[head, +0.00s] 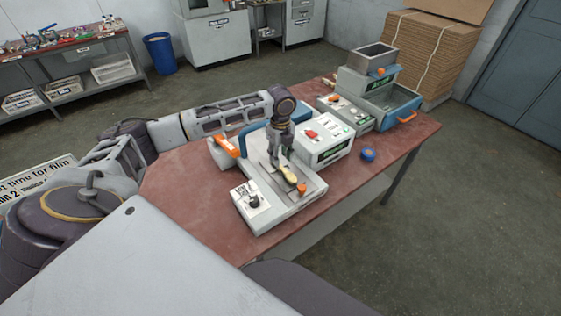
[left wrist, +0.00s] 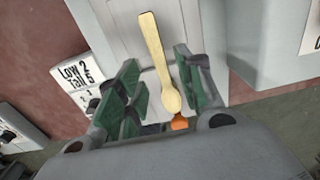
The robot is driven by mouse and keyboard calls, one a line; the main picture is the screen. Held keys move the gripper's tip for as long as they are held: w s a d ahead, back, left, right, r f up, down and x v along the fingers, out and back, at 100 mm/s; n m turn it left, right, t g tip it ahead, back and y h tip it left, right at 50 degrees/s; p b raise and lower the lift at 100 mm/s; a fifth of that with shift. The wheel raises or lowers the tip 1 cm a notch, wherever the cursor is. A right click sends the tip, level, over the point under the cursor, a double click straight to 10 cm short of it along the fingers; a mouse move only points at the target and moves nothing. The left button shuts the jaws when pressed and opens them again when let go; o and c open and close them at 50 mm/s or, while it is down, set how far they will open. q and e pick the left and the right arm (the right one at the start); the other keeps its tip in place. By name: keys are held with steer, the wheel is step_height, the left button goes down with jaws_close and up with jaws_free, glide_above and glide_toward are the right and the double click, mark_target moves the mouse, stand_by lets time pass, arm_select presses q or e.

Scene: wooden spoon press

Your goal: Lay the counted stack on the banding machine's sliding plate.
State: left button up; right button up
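The wooden spoon stack (head: 290,178) lies flat on the light sliding plate of the banding machine (head: 270,212). In the left wrist view the spoon stack (left wrist: 157,60) lies lengthwise on the pale plate (left wrist: 118,28), its bowl end by an orange knob (left wrist: 180,122). Only its top spoon shows clearly, so I cannot tell the count. My left gripper (head: 280,162) points down over the plate. Its green-padded fingers stand apart on either side of the spoons, with gaps on both sides. My right gripper is not in view.
A white control box (head: 324,142) stands close beside the plate. A press with a blue tray (head: 395,108) stands at the table's far end. A blue tape roll (head: 368,155) lies near the right edge. The table's (head: 190,185) left part is clear.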

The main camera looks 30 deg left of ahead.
arm_select(q)
step_height(320, 180, up, 8)
stand_by(0.5)
steer(key=shift+a+f, duration=0.1)
steer(key=shift+f, duration=0.05)
stand_by(0.3)
